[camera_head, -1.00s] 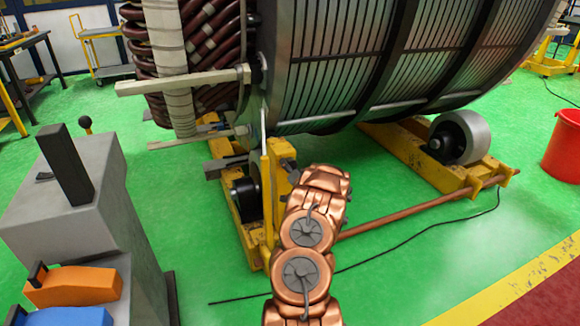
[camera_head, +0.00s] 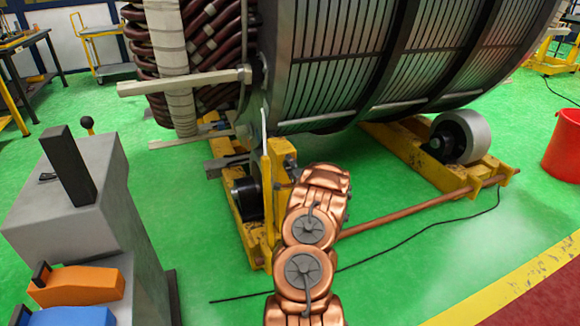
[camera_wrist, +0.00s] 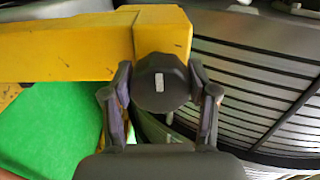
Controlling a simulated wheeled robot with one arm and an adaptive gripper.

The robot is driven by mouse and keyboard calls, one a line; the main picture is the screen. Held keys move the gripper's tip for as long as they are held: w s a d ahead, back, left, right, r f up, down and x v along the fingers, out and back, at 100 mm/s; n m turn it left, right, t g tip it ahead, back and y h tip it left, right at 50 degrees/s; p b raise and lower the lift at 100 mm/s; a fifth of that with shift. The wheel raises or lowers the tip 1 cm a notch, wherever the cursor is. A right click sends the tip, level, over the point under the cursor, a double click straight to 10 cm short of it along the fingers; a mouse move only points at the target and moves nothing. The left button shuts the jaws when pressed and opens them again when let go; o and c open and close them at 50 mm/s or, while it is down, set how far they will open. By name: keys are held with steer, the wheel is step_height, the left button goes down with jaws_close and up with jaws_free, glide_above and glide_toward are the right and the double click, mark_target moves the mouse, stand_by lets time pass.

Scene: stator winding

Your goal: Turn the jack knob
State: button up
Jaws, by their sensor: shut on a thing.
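The jack knob (camera_wrist: 161,92) is a dark round knob with a pale mark on its face, at the end of a yellow beam (camera_wrist: 70,45) in the wrist view. My gripper (camera_wrist: 162,102) has a finger on each side of the knob and is shut on it. The pale mark stands roughly upright in that view. In the head view my copper-coloured arm reaches to the yellow stand (camera_head: 283,155) under the stator (camera_head: 330,60), and the arm and stand mostly hide the gripper and knob.
A grey control console (camera_head: 75,205) with a black lever stands at the left. A roller (camera_head: 462,137) on the yellow base supports the stator at the right. A black cable (camera_head: 420,236) lies on the green floor. A red bucket (camera_head: 566,146) stands at the far right.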

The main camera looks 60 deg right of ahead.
steer(key=shift+s+d+r+m, duration=0.1)
steer(key=shift+s+d+m, duration=0.1)
steer(key=shift+m, duration=0.1)
steer(key=o, duration=0.9)
steer(key=shift+o, duration=1.3)
steer(key=shift+w+a, duration=0.15)
steer(key=v, duration=1.2)
